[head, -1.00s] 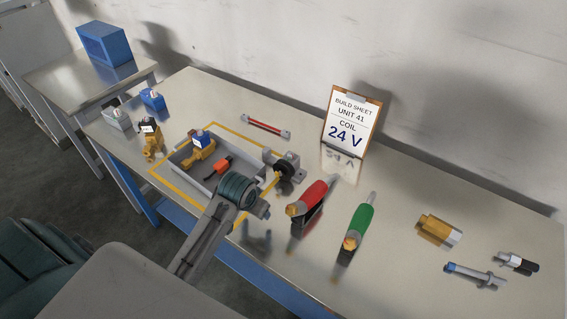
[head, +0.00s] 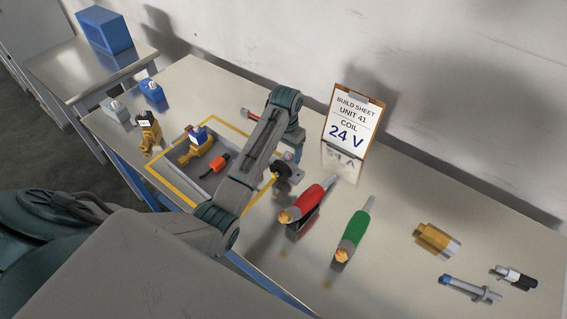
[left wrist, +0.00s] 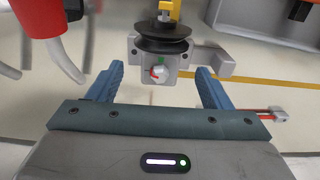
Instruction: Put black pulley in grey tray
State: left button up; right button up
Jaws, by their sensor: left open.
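The black pulley (head: 282,171) sits on a small grey bracket by the right edge of the yellow-taped area. In the left wrist view the pulley (left wrist: 162,36) is ahead of my fingers, with the bracket around it and a yellow piece above. My left gripper (left wrist: 160,70) is open and empty, its blue fingers to either side of the bracket's near block. In the head view it hangs close behind the pulley, mostly hidden by my arm. The grey tray (head: 184,174) lies left of the pulley, partly covered by my arm. My right gripper is not seen.
The tray holds a yellow valve with a blue coil (head: 198,147) and an orange-and-black piece (head: 217,165). Red (head: 307,203) and green (head: 354,232) handled tools stand right of the pulley. A build sheet (head: 346,124) reads 24 V. Table between the green tool and yellow cylinder (head: 436,241) is clear.

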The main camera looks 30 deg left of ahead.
aim_at(286, 160)
pick_arm(q)
jog(key=shift+f, duration=0.95)
jog(key=shift+w+f+p, duration=0.15)
jog(key=shift+f+p, duration=0.4)
jog(key=shift+p, duration=0.15)
notch_tip(286, 160, down, 3)
jog(key=shift+w+f+p, duration=0.1)
jog(key=shift+f+p, duration=0.1)
jog(key=shift+p, duration=0.6)
jog(key=shift+f, duration=0.55)
jog(key=c, duration=1.4)
jog(key=shift+w+r, duration=0.1)
grip_shut()
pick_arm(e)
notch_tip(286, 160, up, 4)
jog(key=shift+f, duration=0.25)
pick_arm(q)
jog(key=shift+r, duration=0.1)
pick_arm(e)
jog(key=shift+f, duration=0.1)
